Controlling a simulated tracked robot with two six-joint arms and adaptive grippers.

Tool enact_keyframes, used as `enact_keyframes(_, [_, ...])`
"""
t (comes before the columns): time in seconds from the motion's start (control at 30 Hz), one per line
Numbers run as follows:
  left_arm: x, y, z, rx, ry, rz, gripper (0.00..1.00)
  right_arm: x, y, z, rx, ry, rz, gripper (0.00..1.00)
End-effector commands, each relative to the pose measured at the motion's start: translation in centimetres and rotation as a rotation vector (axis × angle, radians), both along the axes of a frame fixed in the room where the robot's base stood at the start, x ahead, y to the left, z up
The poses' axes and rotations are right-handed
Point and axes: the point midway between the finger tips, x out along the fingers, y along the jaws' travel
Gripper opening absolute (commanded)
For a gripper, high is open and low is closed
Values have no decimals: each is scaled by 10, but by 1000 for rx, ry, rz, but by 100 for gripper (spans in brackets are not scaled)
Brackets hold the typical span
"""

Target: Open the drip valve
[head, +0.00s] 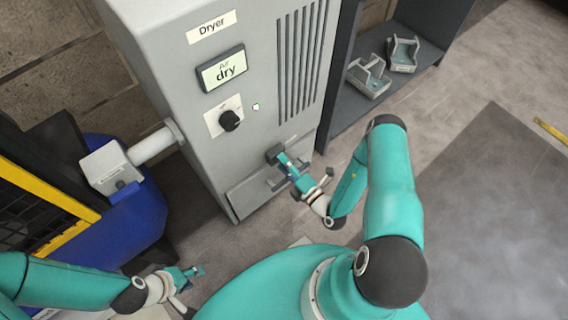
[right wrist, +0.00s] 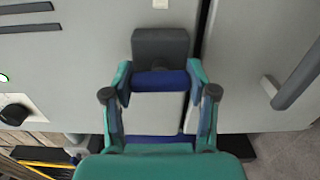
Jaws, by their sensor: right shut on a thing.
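The drip valve shows in the right wrist view as a dark grey block (right wrist: 160,42) on the dryer's light grey front, with a short blue bar (right wrist: 160,80) below it in the picture. In the head view its dark body (head: 273,152) sits low on the dryer (head: 262,45). My right gripper (right wrist: 160,86) is shut on the blue bar, one finger at each end; in the head view it (head: 284,164) covers most of the bar. My left gripper (head: 193,273) is low at the bottom left, away from the dryer; its finger gap is unclear.
The dryer has a display (head: 221,69) reading "Air dry", a black knob (head: 230,120) and a lower drawer-like panel (head: 253,190) with a handle. A shelf (head: 425,55) with two grey trays stands right. A blue drum (head: 125,225) stands left. Floor at right is clear.

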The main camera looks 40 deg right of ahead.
Motion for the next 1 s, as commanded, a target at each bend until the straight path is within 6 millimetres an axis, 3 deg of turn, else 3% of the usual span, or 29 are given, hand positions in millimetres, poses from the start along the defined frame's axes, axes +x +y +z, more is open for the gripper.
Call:
enact_keyframes(0.63, [0, 0, 0, 0, 0, 0, 40, -1, -2, -3, 63, 14, -7, 23])
enact_keyframes(0.67, [0, 0, 0, 0, 0, 0, 40, -1, -2, -3, 63, 14, -7, 59])
enact_keyframes(0.8, [0, 0, 0, 0, 0, 0, 40, 0, -1, -3, 62, 13, -5, 82])
enact_keyframes(1.0, [0, 0, 0, 0, 0, 0, 40, 0, -1, -2, 62, 9, -3, 83])
